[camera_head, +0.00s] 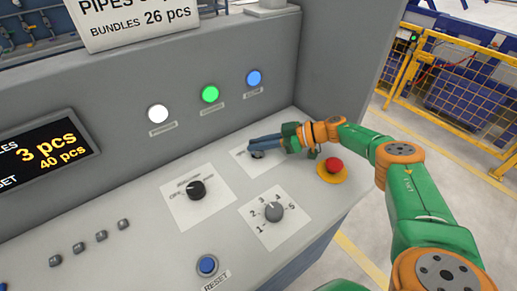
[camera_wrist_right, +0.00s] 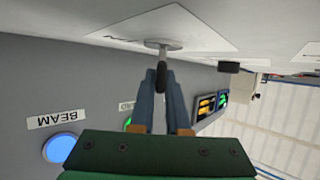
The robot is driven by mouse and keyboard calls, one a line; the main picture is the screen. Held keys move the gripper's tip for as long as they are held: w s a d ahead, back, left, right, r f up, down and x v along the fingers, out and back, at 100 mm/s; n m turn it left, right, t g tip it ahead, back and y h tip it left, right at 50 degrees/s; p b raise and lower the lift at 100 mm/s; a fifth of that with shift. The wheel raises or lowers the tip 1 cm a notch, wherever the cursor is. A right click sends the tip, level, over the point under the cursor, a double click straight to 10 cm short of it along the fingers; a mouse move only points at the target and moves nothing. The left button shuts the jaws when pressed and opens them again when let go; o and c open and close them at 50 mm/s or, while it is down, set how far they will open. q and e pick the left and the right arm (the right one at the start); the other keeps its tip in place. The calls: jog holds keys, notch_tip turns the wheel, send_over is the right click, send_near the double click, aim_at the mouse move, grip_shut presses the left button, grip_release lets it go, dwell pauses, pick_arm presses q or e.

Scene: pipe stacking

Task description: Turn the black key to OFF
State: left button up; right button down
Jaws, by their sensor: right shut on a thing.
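The black key (camera_head: 257,155) sits on a white label plate near the back right of the sloped console, mostly hidden by my right gripper (camera_head: 252,146) in the head view. In the right wrist view, the black key (camera_wrist_right: 161,78) stands out from a round silver lock (camera_wrist_right: 163,45). The two blue fingers of my right gripper (camera_wrist_right: 163,75) are shut on the key, one on each side of it. The lettering on the key's plate is too hidden to read. My left gripper is in neither view.
A red mushroom button (camera_head: 334,165) stands close to the right gripper. A black knob (camera_head: 196,190), a grey numbered selector (camera_head: 273,212) and a blue RESET button (camera_head: 207,264) are nearby. White (camera_head: 158,113), green (camera_head: 210,93) and blue (camera_head: 254,78) lights are on the upright panel.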

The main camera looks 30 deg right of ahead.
jog(key=shift+a, duration=0.1)
dwell(0.4)
jog(key=c, duration=0.9)
grip_release()
jog(key=b+v, duration=0.1)
jog(key=v, duration=0.6)
